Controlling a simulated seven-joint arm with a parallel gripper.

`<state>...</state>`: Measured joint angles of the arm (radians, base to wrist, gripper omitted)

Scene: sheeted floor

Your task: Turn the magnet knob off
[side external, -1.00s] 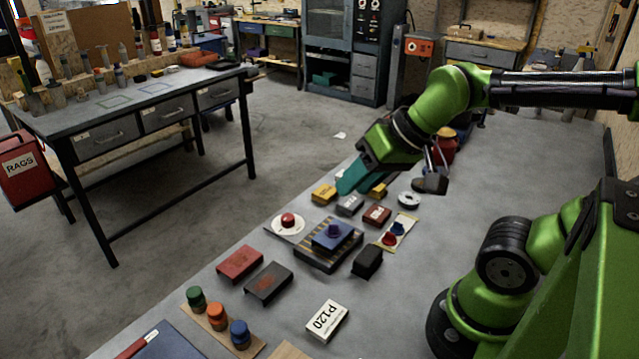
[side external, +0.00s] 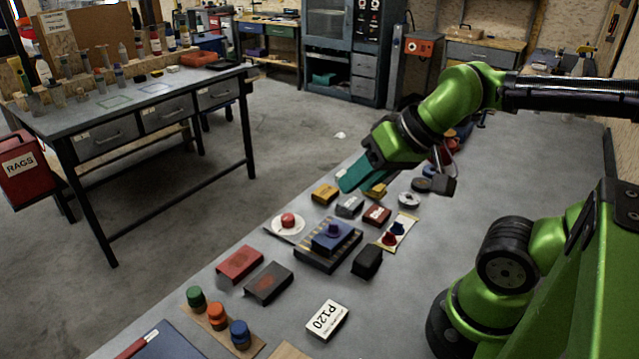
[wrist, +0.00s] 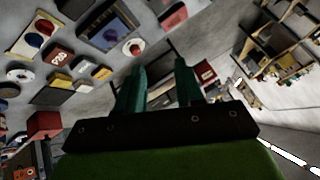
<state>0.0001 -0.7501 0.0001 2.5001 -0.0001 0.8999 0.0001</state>
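A blue block with a purple-blue knob (side external: 333,230) on top sits on a dark striped base (side external: 318,257) on the grey table. I take this for the magnet knob, though no label is readable. In the wrist view the blue block (wrist: 112,35) shows at the top, its knob hard to make out. My gripper (side external: 346,183) is in the air above the table, beyond the block in the side view and apart from it. In the wrist view my gripper (wrist: 160,80) has its two teal fingers spread with nothing between them.
Around it are a red button on a white disc (side external: 288,221), a card with red and blue knobs (side external: 408,222), a black block (side external: 367,262), red (side external: 240,262) and dark (side external: 268,283) boxes, and a P120 box (side external: 325,320).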

